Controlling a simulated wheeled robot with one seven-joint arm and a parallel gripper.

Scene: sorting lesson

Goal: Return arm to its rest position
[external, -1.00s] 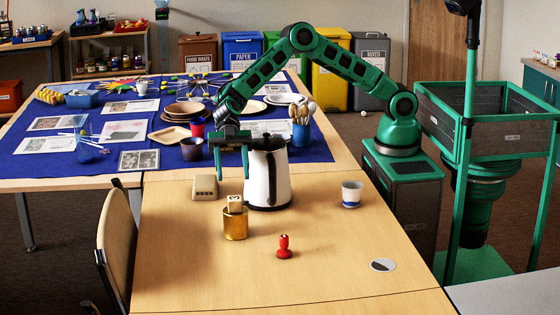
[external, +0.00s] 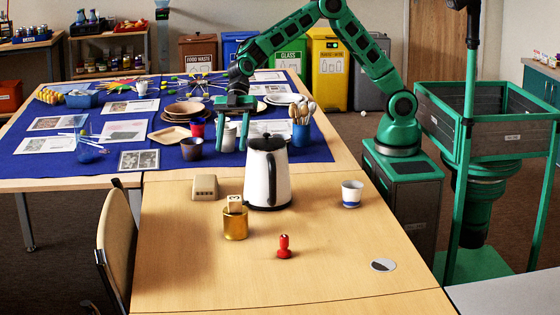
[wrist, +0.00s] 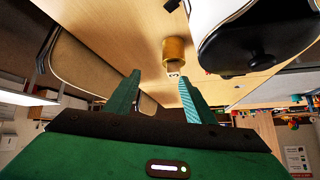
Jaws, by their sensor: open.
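My gripper (external: 231,138) is open and empty, its green fingers pointing down, apart from the objects around it. In the external view it appears above and left of a white and black kettle (external: 262,185), which stands upright on the wooden table (external: 330,270). My green arm arches up from its base at the right, and its top is cut off by the frame. In the wrist view the two fingers of my gripper (wrist: 161,92) are spread with nothing between them. The kettle (wrist: 215,20) fills the upper right there, with a gold cup (wrist: 174,50) beyond the fingertips.
Near the kettle stand a beige box (external: 204,187), the gold cup (external: 235,227) holding a numbered block (external: 234,203), a red stamp-like piece (external: 284,247) and a blue-white cup (external: 352,194). Bowls (external: 184,111) and a utensil holder (external: 301,134) stand on the blue cloth (external: 290,153). The front table is mostly clear.

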